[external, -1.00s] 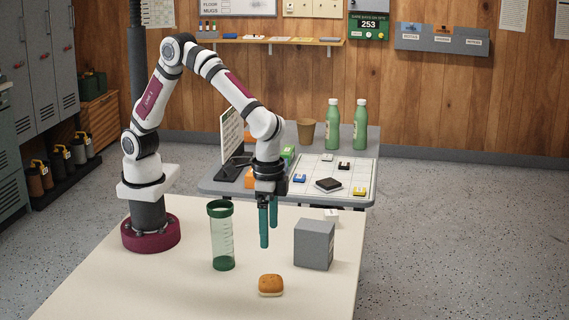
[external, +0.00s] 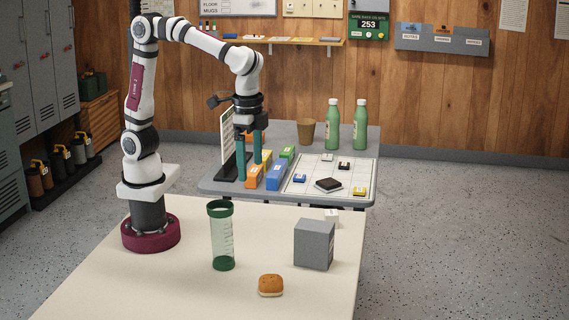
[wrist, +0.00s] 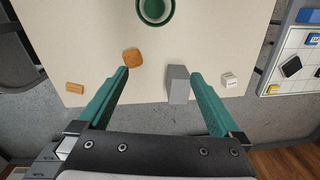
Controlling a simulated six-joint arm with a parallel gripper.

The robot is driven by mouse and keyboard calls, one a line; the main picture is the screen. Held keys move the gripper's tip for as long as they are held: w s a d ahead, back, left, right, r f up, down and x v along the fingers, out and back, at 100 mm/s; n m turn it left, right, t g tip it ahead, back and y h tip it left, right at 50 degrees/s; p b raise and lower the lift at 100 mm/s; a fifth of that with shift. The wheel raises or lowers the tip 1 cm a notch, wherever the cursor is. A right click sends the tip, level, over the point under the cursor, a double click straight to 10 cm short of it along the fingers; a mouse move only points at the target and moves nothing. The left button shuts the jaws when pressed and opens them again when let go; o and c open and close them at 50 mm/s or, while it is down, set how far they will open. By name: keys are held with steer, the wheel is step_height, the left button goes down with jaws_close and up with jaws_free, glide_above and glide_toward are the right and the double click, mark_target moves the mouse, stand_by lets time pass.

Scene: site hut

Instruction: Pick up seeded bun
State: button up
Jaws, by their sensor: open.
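The seeded bun (external: 270,286), golden-brown on top with a paler base, sits on the cream table near its front in the external view. In the wrist view the bun (wrist: 132,57) lies just beyond the tip of the left finger. My gripper (external: 249,171) is open and empty, pointing down, raised well above the table and behind and left of the bun in the external view.
A clear green-rimmed tumbler (external: 222,238) stands left of the bun, and a grey box (external: 314,244) right of it. A small white block (external: 331,214) lies behind the box. An orange-brown block (wrist: 75,88) lies near the table edge. The rear table (external: 228,187) holds bottles and boxes.

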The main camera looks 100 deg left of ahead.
steer(key=s+a+f+m, duration=0.2)
steer(key=s+a, duration=0.4)
steer(key=s, duration=0.3)
steer(key=s+a+f+m+y, duration=0.1)
steer(key=s+a, duration=0.4)
steer(key=s, duration=0.5)
steer(key=shift+a+f+m, duration=0.35)
steer(key=shift+f+m, duration=0.15)
steer(key=shift+f, duration=0.3)
